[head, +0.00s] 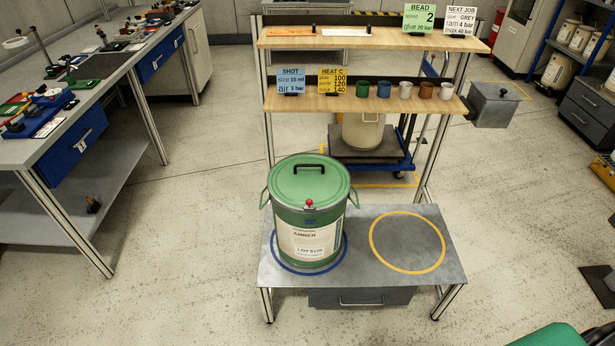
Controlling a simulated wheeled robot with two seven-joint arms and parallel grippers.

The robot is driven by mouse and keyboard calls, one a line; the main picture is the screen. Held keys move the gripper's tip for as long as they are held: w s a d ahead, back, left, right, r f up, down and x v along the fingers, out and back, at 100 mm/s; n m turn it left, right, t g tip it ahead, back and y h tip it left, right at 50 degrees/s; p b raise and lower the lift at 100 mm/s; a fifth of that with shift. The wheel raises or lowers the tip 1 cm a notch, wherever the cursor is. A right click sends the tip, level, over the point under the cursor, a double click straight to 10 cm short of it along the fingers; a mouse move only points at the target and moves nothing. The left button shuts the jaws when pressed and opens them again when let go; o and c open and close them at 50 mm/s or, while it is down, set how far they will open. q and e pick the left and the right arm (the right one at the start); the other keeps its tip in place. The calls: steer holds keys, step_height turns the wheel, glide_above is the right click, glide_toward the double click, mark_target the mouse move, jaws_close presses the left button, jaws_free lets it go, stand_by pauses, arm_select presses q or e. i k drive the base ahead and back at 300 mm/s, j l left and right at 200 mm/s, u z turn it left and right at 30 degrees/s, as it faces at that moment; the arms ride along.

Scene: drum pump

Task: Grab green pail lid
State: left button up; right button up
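The green pail lid (290,192) sits flat on top of the green pail (288,257). It has a black arched handle (322,168) on its upper face. The pail stands upright inside a blue ring (345,252) on the left side of the grey bench (375,283). It has side handles, a red knob near its front rim and a white label reading AMBER. Neither of my grippers is in view.
A yellow ring (408,243) on the bench's right side is empty. Behind the pail, a two-level wooden shelf (375,40) holds several cups and signs. A grey box (495,105) is at the shelf's right. A workbench (110,62) with tools stands at the left.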

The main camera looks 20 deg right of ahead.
mark_target(297, 178)
steer(key=i, duration=0.15)
steer(key=i+j+z, duration=0.15)
steer(key=z, duration=0.25)
steer(key=i+j+z, duration=0.15)
steer(key=z, duration=0.3)
